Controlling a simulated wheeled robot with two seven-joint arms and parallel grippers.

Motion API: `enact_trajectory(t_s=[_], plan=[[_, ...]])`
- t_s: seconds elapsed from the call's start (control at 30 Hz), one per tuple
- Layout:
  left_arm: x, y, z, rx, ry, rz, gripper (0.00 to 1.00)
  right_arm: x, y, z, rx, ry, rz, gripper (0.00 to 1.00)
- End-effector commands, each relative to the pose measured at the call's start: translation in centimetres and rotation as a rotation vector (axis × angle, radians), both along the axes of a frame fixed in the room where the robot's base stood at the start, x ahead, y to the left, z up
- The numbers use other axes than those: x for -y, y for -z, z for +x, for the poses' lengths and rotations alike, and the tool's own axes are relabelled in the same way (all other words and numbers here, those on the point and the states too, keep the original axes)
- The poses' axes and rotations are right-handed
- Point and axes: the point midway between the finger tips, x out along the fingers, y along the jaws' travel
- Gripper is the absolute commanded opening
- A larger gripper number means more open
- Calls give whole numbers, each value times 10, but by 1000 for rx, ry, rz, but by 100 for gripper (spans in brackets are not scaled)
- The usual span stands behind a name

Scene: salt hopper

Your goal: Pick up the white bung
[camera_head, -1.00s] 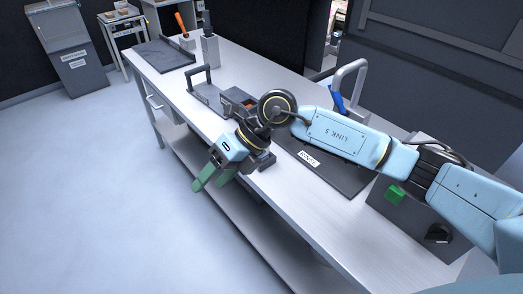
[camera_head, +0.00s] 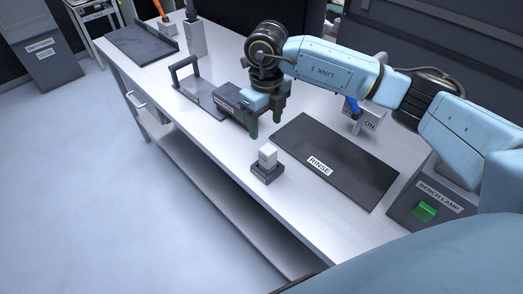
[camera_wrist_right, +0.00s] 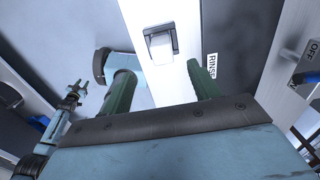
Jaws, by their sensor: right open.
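The white bung (camera_head: 267,154) is a small pale block standing upright in a dark square holder (camera_head: 267,175) near the bench's front edge. In the right wrist view the white bung (camera_wrist_right: 160,46) shows beyond the fingertips, roughly between them in the picture. My right gripper (camera_head: 265,122) points down with its green fingers apart. It is above and behind the bung in the head view, and nothing is between the fingers. The right gripper (camera_wrist_right: 159,67) is also open and empty in the wrist view. I do not see my left gripper in the head view.
The black RINSE mat (camera_head: 345,167) lies right of the holder. A grey BENCH LAMP box (camera_head: 440,196) with a green button stands at the right. Bare bench surrounds the holder.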

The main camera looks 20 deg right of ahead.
Motion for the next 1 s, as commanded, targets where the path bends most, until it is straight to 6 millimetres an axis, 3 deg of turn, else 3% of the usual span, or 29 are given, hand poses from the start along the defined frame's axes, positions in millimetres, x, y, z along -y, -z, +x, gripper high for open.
enact_trajectory(t_s=[0.2,0.33,0.57,0.7,0.83,1.0], plan=[[-2,-1,-34,-51,-1,4,36,0,44,-2,-6,-1,0,61],[-2,-1,-45,-68,-1,6,36,0,62,-1,-4,0,1,61],[-2,-4,-29,-44,-1,3,36,2,78,-1,-4,-1,0,61],[0,-10,-16,-22,-1,1,36,5,100,-1,-5,-1,-1,61],[0,-10,-16,-22,-1,1,36,5,116,0,-3,0,2,61],[-1,-10,-20,-29,-1,1,36,5,122,0,-1,-2,2,61]])
